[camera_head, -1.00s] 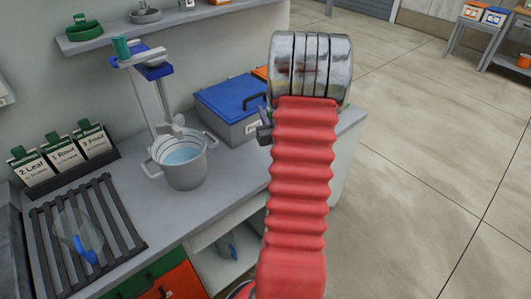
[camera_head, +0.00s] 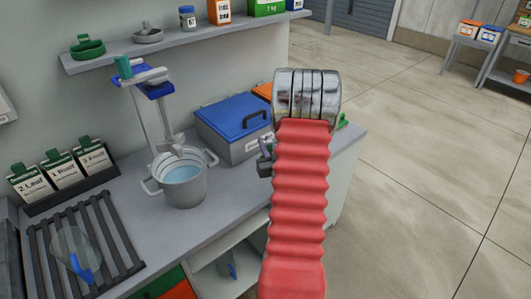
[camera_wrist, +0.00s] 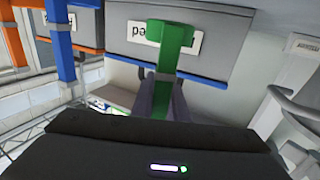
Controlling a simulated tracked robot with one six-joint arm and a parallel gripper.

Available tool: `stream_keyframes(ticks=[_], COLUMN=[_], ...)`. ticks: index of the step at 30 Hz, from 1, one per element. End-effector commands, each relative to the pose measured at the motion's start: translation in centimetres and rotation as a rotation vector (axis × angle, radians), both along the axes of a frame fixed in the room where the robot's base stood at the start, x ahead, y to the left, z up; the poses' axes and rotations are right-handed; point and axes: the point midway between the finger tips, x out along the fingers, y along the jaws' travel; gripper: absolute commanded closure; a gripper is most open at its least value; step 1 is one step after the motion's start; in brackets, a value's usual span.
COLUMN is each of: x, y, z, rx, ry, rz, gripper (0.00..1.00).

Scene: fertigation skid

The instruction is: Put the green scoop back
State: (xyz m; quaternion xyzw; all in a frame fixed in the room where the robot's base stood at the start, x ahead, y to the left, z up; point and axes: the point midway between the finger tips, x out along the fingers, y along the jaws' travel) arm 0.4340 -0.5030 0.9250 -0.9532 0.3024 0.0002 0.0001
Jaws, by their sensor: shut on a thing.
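The green scoop (camera_wrist: 174,50) is held upright in the picture between the two dark fingers of my gripper (camera_wrist: 165,97) in the wrist view. Behind it is a grey box front with a white label (camera_wrist: 190,40); I cannot tell whether the scoop touches it.
A grey box with a blue lid (camera_head: 240,118) stands left of my arm, an orange-lidded box (camera_head: 263,90) behind it. A pot of water (camera_head: 182,183) and a black rack (camera_head: 110,228) are on the counter. A wall shelf (camera_head: 185,36) holds bottles and cartons. Open floor lies right.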

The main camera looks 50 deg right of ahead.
Motion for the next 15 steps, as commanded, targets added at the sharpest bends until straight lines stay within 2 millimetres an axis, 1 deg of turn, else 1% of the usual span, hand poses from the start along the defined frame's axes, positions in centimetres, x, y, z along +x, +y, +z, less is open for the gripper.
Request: stream_keyframes(ticks=[10,15], x=[0.0,0.0], y=[0.0,0.0], z=[-3.4,-4.1], rx=[0.003,0.001], ry=[0.002,-0.001], rz=[-0.001,-0.001], gripper=[1.0,1.0])
